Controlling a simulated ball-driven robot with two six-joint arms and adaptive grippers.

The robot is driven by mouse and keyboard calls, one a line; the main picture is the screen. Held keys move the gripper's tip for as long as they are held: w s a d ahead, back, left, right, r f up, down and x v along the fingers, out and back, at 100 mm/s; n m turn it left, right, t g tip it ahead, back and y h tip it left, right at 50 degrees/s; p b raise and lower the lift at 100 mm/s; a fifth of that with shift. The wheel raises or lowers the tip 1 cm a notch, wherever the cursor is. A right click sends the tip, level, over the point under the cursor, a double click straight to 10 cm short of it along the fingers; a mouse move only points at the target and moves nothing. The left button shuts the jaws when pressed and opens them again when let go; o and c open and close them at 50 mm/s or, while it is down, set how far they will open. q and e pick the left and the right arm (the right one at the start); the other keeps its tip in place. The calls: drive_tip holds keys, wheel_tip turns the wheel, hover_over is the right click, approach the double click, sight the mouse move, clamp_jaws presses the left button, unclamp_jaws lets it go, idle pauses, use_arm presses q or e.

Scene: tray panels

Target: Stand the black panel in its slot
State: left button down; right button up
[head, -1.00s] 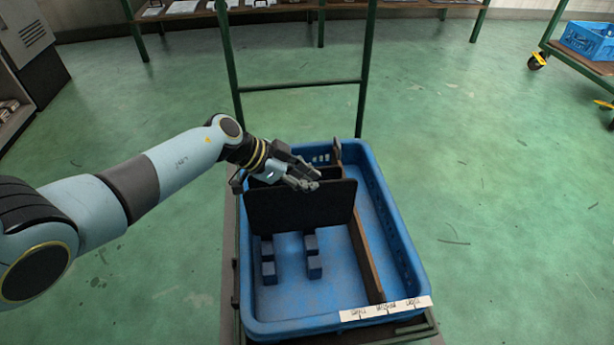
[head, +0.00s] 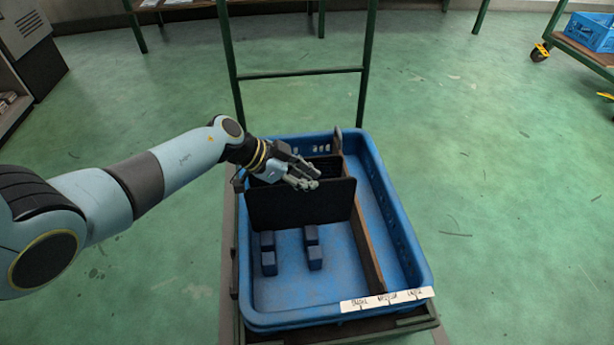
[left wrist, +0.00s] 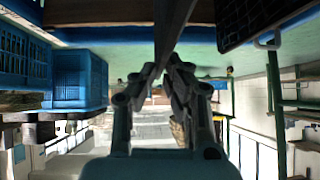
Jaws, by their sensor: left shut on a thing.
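The black panel (head: 300,208) is upright, its face toward me, over the left part of the blue tray (head: 262,318). My left gripper (head: 310,182) is shut on its top edge; in the left wrist view the fingers (left wrist: 173,75) close on a dark edge (left wrist: 173,28). Two pairs of small blue blocks stand on the tray floor, a left pair (head: 268,262) and a right pair (head: 314,258), just in front of the panel's lower edge. I cannot tell whether the panel touches the floor or sits between blocks. My right gripper is not in view.
A brown divider (head: 368,255) runs along the tray right of the panel. Another dark piece (head: 325,167) shows behind the panel. A white label strip (head: 388,299) lies on the near rim. A green cart frame (head: 300,73) rises behind. The tray's near-left floor is clear.

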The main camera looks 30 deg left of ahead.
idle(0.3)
use_arm(q)
drive_tip(key=shift+f+b, duration=1.15)
drive_tip(key=shift+f, duration=1)
drive_tip(key=c, duration=1.4)
unclamp_jaws()
drive_tip(key=shift+o, duration=0.2)
approach(307, 191)
drive_tip(key=shift+s+a+r, duration=0.4)
drive_tip(key=shift+s+a, duration=0.05)
drive_tip(key=shift+a, duration=0.15)
